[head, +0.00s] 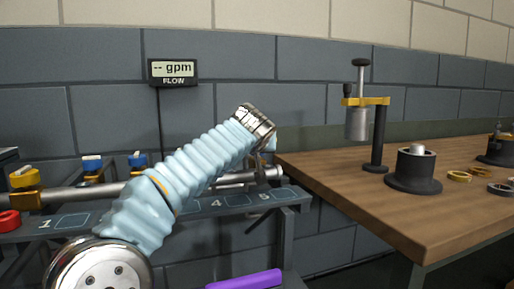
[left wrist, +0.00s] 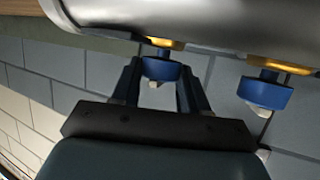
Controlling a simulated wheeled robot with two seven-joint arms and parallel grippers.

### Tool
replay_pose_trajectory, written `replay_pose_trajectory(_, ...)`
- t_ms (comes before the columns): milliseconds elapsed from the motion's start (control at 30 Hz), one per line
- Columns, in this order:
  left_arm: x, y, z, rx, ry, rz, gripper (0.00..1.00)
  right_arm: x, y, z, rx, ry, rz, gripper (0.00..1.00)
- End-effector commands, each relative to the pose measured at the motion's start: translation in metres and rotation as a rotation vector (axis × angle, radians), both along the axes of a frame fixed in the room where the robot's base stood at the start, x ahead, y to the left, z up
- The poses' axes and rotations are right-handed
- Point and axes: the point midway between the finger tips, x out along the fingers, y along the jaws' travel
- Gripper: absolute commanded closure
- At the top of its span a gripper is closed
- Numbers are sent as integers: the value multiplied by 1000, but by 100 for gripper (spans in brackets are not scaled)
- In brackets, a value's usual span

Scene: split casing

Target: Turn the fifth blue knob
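The pipe (head: 230,180) runs along a grey rack, with the numbers 1, 4 and 5 readable on the strip in front. My left gripper (head: 268,160) is at the pipe's right end, behind the mark 5. In the left wrist view its two fingers (left wrist: 158,68) stand apart on either side of a blue knob (left wrist: 160,70). Whether they press on the knob cannot be told. The head view hides that knob behind the arm. Another blue knob (left wrist: 265,92) is beside it. Blue knobs (head: 92,166) (head: 138,161) also show at left. My right gripper is not in view.
A flow display (head: 173,72) reading "-- gpm" hangs on the wall. A yellow fitting (head: 25,178) and a red ring (head: 9,221) are at far left. A wooden table (head: 340,180) with a stand (head: 376,140) and a dark round base (head: 414,172) is at right.

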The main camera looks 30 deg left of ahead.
Motion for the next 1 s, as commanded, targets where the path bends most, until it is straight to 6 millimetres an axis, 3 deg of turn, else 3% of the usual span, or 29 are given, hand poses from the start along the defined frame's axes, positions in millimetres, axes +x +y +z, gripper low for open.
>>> replay_pose_trajectory(67,0,0,0,0,0,0,86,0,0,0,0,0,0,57)
replay_pose_trajectory(267,-1,2,1,-2,6,-63,87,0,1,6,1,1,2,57)
replay_pose_trajectory(633,-1,5,3,-5,9,-353,87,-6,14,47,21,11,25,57)
replay_pose_trajectory(1000,-1,5,-1,1,0,-398,86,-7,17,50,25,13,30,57)
